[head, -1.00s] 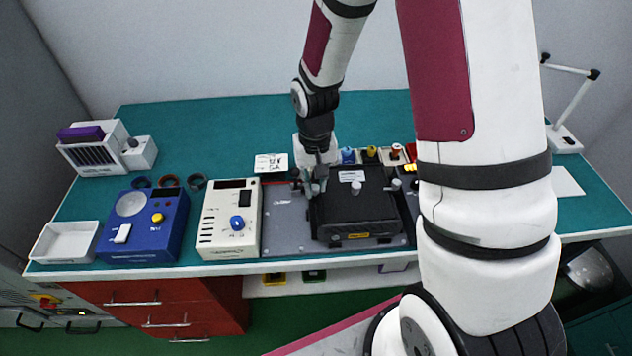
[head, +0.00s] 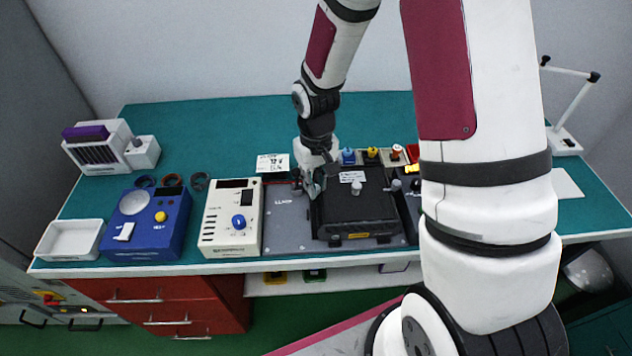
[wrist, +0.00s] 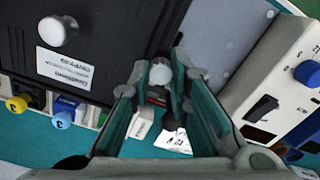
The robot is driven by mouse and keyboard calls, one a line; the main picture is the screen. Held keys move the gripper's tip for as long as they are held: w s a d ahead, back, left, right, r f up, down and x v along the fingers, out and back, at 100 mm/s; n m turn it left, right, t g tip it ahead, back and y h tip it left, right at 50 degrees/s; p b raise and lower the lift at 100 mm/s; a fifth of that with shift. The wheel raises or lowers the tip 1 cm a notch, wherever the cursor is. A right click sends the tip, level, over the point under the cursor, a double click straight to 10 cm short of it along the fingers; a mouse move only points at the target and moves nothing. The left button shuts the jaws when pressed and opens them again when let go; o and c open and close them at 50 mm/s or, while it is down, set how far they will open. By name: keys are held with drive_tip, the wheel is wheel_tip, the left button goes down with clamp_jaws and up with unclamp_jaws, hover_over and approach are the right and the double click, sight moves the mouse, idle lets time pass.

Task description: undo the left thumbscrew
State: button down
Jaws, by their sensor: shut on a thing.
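The black module (head: 358,214) with a pale knob on top sits on a grey plate (head: 284,226); in the wrist view the module (wrist: 98,25) fills the upper left. My gripper (head: 310,188) points down at the module's left rear edge. In the wrist view the left thumbscrew (wrist: 160,71), a pale round head, sits between the fingertips of my gripper (wrist: 158,80), which is shut on it. The fingers hide most of this thumbscrew in the head view. Another pale thumbscrew (head: 396,185) stands at the module's right side.
A cream device (head: 231,218) with a blue knob stands just left of the plate. A white label card (head: 272,163) lies behind it. Blue (head: 348,156), yellow (head: 372,153) and orange-topped (head: 396,152) items stand behind the module.

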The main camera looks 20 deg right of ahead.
drive_tip(key=c, duration=1.5)
unclamp_jaws()
wheel_tip(320, 180, up, 12)
drive_tip(key=shift+r, duration=0.1)
drive_tip(key=s+r+t, duration=0.2)
drive_tip(key=s+r, duration=0.4)
drive_tip(key=s+r+t, duration=0.1)
drive_tip(key=s+r, duration=0.5)
drive_tip(key=s+r+m+t, duration=0.1)
drive_tip(key=s+r+t, duration=0.1)
drive_tip(key=s+r, duration=0.4)
drive_tip(key=shift+s+a+r+t+b, duration=0.15)
drive_tip(key=shift+a+r+t+b, duration=0.05)
drive_tip(key=shift+r+t+b, duration=0.1)
